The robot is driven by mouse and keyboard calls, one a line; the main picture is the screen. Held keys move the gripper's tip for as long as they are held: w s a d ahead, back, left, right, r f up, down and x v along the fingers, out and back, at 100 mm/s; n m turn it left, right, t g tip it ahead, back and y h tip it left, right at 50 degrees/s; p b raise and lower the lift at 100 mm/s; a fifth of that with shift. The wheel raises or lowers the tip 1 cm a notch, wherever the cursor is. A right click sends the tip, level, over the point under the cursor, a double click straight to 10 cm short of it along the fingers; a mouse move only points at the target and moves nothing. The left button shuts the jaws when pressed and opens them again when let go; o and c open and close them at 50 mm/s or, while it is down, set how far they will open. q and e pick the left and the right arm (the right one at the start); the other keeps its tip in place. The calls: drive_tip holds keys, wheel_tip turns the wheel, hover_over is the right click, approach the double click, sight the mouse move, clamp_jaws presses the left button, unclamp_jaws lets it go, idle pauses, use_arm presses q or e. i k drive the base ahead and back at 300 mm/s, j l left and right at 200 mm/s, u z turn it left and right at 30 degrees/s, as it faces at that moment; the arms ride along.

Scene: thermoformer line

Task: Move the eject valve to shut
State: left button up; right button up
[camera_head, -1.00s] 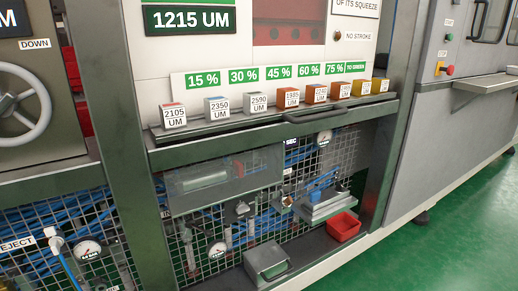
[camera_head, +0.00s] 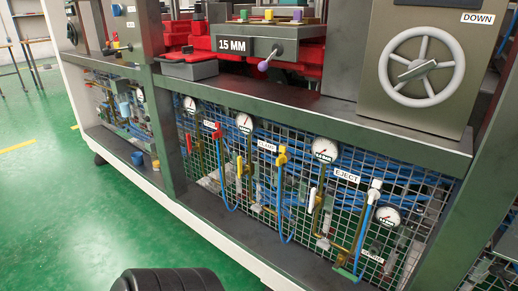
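The eject valve (camera_head: 374,190) has a white handle or head. It sits on the wire mesh panel at the lower right, just right of the EJECT label (camera_head: 347,175). A blue hose runs down from it. A pressure gauge (camera_head: 388,217) is right beside it. A small white label (camera_head: 372,254) is below it, too small to read. I cannot tell which way the valve handle is set. Neither of my grippers is in view.
More valves share the mesh: a yellow one (camera_head: 282,155) and a red-handled one (camera_head: 212,129), with gauges and blue hoses. Above is a green ledge (camera_head: 300,112) and a handwheel (camera_head: 421,67) marked DOWN. The green floor (camera_head: 60,215) at left is open.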

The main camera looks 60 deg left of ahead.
sight(312, 209)
drive_tip(key=u, duration=1.55)
